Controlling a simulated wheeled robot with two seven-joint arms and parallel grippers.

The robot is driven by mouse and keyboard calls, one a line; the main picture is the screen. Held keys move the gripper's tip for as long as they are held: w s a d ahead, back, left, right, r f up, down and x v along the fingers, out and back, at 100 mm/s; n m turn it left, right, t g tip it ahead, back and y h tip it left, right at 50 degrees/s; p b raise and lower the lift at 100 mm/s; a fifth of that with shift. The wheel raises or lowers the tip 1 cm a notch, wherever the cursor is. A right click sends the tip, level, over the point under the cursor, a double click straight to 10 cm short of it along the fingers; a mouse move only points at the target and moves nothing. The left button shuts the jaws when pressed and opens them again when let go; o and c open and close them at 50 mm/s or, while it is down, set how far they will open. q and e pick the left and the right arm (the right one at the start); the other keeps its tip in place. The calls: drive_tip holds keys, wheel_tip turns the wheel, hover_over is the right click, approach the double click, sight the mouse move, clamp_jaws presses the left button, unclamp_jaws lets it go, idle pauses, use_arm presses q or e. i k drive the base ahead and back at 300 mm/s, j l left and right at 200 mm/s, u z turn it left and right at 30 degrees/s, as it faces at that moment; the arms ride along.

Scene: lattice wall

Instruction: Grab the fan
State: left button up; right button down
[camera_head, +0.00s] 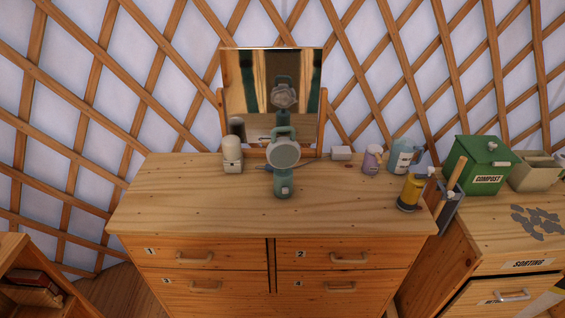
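A small green fan (283,156) stands upright on top of the wooden dresser (180,206), near the middle. It has a round pale front, a handle on top and a narrow base. A mirror (248,86) behind it shows its reflection. No gripper is touching the fan. Neither of my grippers shows in the head view.
A white bottle (232,155) stands left of the fan. A small white box (341,153), a purple mug (372,159), a blue pitcher (404,157) and a yellow bottle (411,190) stand to the right. The dresser's front left top is clear. A green compost bin (477,166) is further right.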

sight(282, 153)
drive_tip(key=j+z, duration=0.3)
drive_tip(key=j, duration=0.55)
drive_tip(key=j+z, duration=0.3)
drive_tip(key=j, duration=0.5)
